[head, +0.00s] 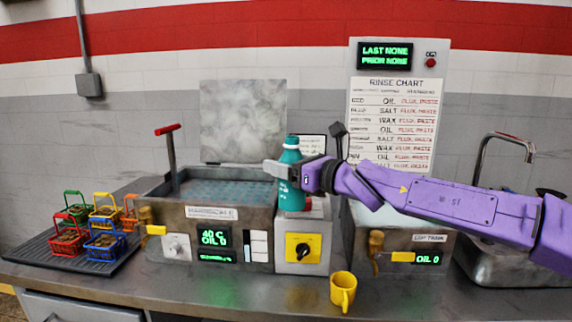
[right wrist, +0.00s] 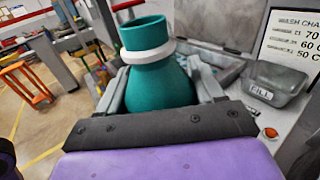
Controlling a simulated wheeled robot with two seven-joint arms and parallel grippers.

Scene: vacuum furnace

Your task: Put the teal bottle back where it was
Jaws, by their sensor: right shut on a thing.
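The teal bottle (head: 291,192) has a white ring at its neck and is upright in the head view. My right gripper (head: 284,171) comes in from the right and is shut around its body. The bottle is at the right end of the open wash tank (head: 165,207), above the housing with the yellow rotary switch (head: 304,248). I cannot tell whether its base touches a surface. In the right wrist view the bottle (right wrist: 158,82) sits between the two fingers, with its lower part hidden. My left gripper is not in view.
Small coloured baskets (head: 103,243) stand on a black ribbed mat (head: 38,252) at the left. A yellow mug (head: 343,290) stands at the counter's front. A sink (head: 500,262) is at the right. A clear bin marked FILL (right wrist: 277,82) shows in the right wrist view.

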